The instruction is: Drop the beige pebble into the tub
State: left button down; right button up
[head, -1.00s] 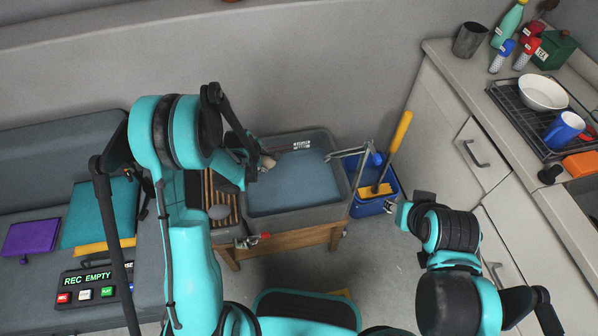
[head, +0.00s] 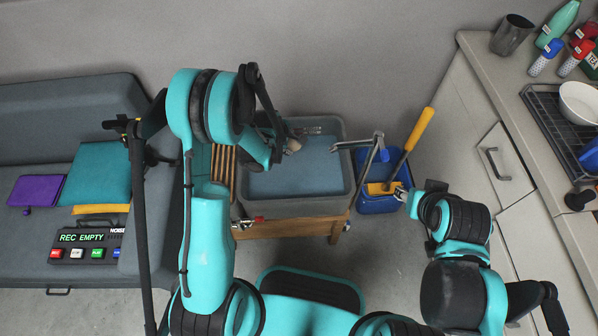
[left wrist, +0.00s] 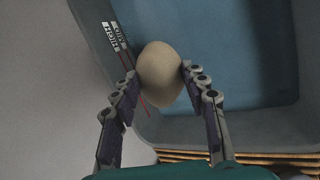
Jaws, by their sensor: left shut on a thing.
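The beige pebble (left wrist: 160,72) is between the fingers of my left gripper (left wrist: 158,85) in the left wrist view. In the head view the pebble (head: 292,145) shows small and partly hidden by my left gripper (head: 287,150), over the left rear part of the tub. My left gripper is shut on it. My right gripper (head: 402,194) is near the blue bucket, too small to read.
The tub stands on a wooden stand (head: 290,228) with a slatted part (head: 222,168) at its left. A metal faucet (head: 370,150) reaches over its right side. A blue bucket (head: 374,203) with a yellow-handled tool (head: 420,130) stands right. A grey bench (head: 40,115) lies left.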

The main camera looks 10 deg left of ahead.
pick_arm(q)
jog(key=shift+f, duration=0.15)
jog(key=c, duration=0.7)
grip_release()
jog(key=shift+c, duration=0.2)
jog(key=v, duration=1.2)
